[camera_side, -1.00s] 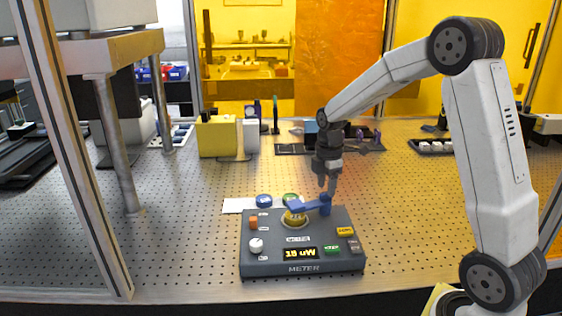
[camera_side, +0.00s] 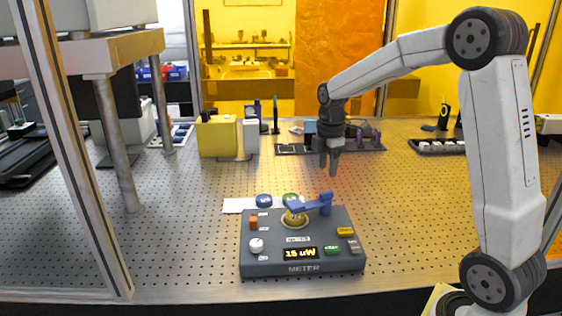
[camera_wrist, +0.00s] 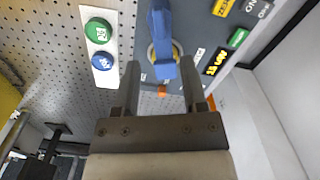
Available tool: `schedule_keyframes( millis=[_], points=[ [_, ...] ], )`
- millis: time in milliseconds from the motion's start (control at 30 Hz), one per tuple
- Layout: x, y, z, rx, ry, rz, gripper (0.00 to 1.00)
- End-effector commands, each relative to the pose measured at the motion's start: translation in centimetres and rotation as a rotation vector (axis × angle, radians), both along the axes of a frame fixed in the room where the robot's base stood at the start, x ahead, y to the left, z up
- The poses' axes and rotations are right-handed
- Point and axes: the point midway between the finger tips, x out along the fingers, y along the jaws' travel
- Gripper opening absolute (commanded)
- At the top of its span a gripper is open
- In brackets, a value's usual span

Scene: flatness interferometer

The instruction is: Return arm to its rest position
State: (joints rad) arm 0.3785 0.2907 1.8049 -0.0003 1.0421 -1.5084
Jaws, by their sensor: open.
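My gripper (camera_side: 333,168) hangs fingers-down in the air above and behind the meter box, holding nothing. In the wrist view my gripper (camera_wrist: 160,75) has its two fingers apart, with a gap between them. The grey meter box (camera_side: 258,226) stands on the perforated table with a lit yellow display (camera_side: 300,253). A blue arm piece (camera_side: 313,206) stands on its top and reaches over a round yellow part (camera_side: 294,219). The blue piece also shows in the wrist view (camera_wrist: 161,30), beyond the fingertips and apart from them.
A white strip (camera_side: 232,206) with a blue button (camera_side: 264,201) and a green button (camera_side: 291,199) lies behind the box. A yellow block (camera_side: 216,136) and a dark tray (camera_side: 292,149) stand farther back. A frame post (camera_side: 75,150) rises at left. The table (camera_side: 400,220) is clear right of the box.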

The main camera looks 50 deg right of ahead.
Motion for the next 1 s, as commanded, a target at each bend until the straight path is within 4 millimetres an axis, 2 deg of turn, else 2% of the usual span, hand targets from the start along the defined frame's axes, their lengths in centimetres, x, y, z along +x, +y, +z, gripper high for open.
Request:
schedule_keyframes(
  millis=[167,467,767,1000],
  points=[
    [-0.4,1.3,-0.7,-0.004,-0.013,-0.064,0.54],
    [-2.2,5.8,-3.2,-0.005,-0.067,-0.327,0.54],
    [-5.3,10.4,-6.0,0.025,-0.131,-0.640,0.54],
    [-8.5,13.6,-8.1,0.073,-0.175,-0.887,0.54]
  ],
)
